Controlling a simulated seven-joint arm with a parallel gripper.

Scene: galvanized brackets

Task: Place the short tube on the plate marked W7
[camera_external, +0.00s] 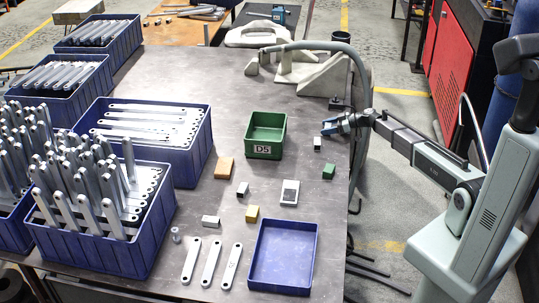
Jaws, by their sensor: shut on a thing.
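My gripper (335,127) is at the right edge of the table, reaching in from the right, with bluish fingers. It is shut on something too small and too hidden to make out. A small grey tube-like piece (176,235) stands at the front left, beside the flat brackets and far from my gripper. A flat white plate-like thing (290,192) with a grey patch lies right of centre, below and left of my gripper. No W7 mark is readable, so I cannot tell which thing is the marked plate.
A green bin (266,150) marked D5 and an empty blue tray (284,257) stand on the table (225,100). Blue crates (92,248) of brackets fill the left.

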